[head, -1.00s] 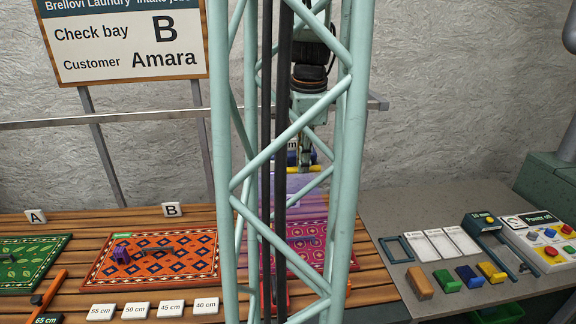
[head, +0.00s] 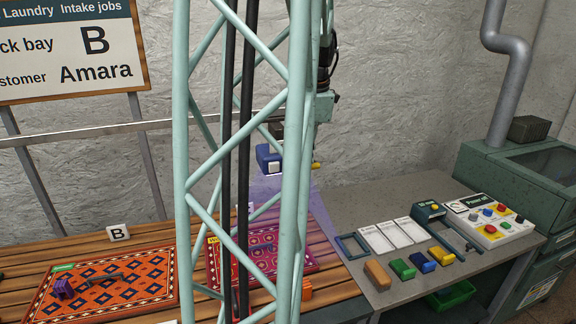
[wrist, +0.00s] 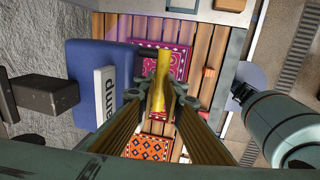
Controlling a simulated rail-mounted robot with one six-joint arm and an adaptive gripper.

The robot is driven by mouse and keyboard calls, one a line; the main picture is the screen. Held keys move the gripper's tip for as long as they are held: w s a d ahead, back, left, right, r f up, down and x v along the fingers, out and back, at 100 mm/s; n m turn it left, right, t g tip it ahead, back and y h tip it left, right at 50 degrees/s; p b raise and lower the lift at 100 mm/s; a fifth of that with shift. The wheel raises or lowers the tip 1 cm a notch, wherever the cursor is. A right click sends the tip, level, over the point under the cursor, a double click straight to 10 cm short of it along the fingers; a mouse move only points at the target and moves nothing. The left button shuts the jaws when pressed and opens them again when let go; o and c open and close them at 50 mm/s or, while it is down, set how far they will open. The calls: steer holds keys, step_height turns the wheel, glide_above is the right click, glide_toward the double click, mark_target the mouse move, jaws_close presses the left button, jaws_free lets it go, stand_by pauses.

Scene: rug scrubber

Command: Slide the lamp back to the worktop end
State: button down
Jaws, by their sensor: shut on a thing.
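The lamp (head: 266,160) is a blue housing with a white label plate, hanging above the board table near the wall rail. In the wrist view its blue body (wrist: 88,65) shows the letters "amp", and a yellow handle (wrist: 161,75) stands out from its side. My gripper (wrist: 160,98) is shut on this yellow handle. In the head view the handle's end (head: 316,166) shows, but my green mast hides part of the lamp and gripper. A purple glow falls below the lamp. The grey worktop (head: 350,205) lies to the right.
The wall rail (head: 75,132) runs along the wall. A purple rug (head: 213,265) and an orange rug (head: 110,290) lie on the boards. The worktop holds a dark frame (head: 352,245), white cards, coloured blocks (head: 402,268) and a button panel (head: 490,222).

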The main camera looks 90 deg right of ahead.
steer(key=s+d, duration=0.4)
steer(key=s, duration=0.8)
steer(key=shift+d+b, duration=0.15)
steer(key=shift+b, duration=0.15)
steer(key=c, duration=3)
jaws_free()
steer(key=shift+s, duration=0.25)
steer(key=shift+r, duration=0.1)
step_height(320, 180, up, 12)
steer(key=a, duration=0.2)
steer(key=shift+s+f, duration=0.2)
steer(key=shift+s, duration=0.05)
